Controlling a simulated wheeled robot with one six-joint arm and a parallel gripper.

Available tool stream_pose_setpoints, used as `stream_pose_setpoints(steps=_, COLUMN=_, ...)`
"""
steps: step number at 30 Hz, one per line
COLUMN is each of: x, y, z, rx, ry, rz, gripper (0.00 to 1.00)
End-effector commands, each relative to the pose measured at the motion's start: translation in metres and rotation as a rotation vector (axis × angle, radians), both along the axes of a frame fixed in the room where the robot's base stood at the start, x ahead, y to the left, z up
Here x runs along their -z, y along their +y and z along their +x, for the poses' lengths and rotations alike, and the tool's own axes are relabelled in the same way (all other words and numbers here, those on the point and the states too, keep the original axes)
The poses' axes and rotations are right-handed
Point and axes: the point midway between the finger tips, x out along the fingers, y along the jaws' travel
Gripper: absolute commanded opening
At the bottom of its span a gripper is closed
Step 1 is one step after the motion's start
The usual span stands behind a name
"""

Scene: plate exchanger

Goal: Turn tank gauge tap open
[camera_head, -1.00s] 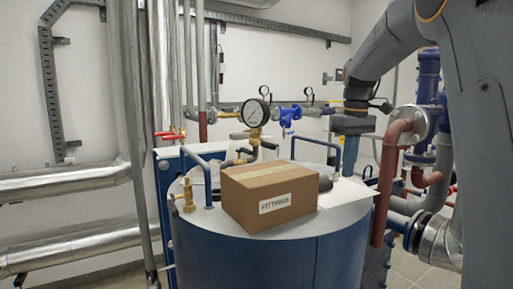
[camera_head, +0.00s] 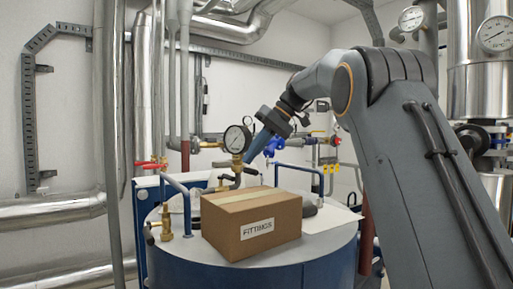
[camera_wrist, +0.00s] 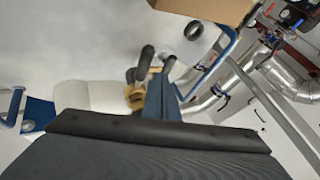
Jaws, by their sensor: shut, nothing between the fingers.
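The tank gauge (camera_head: 237,139) is a round white dial with a dark rim above the blue tank's lid. Under it is a brass tap (camera_head: 237,161) with a short black handle (camera_head: 250,171). In the wrist view brass parts (camera_wrist: 134,97) show just left of my fingers, with a black rounded bar (camera_wrist: 146,62) above them. My gripper (camera_head: 249,157) is shut and empty, reaching down from the right close beside the gauge and tap. Its blue-grey fingers (camera_wrist: 160,88) also show in the wrist view. I cannot tell whether they touch the handle.
A cardboard fittings box (camera_head: 250,224) stands on the tank lid (camera_head: 190,250) in front of the tap. Blue rails (camera_head: 181,195) rise on the lid, and a small brass valve (camera_head: 166,222) stands at its left. Pipes and red-handled valves (camera_head: 152,163) lie behind.

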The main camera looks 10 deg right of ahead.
Motion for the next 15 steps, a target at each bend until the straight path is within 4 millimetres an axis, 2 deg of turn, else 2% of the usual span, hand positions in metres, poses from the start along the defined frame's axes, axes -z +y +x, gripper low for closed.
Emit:
stream_pose_setpoints(steps=6, x=0.026, y=0.020, z=0.005, rx=-0.001, ry=0.002, rz=0.000, gripper=0.00)
stream_pose_setpoints(steps=15, x=0.039, y=0.028, z=0.008, rx=0.000, ry=-0.001, rz=-0.002, gripper=0.00)
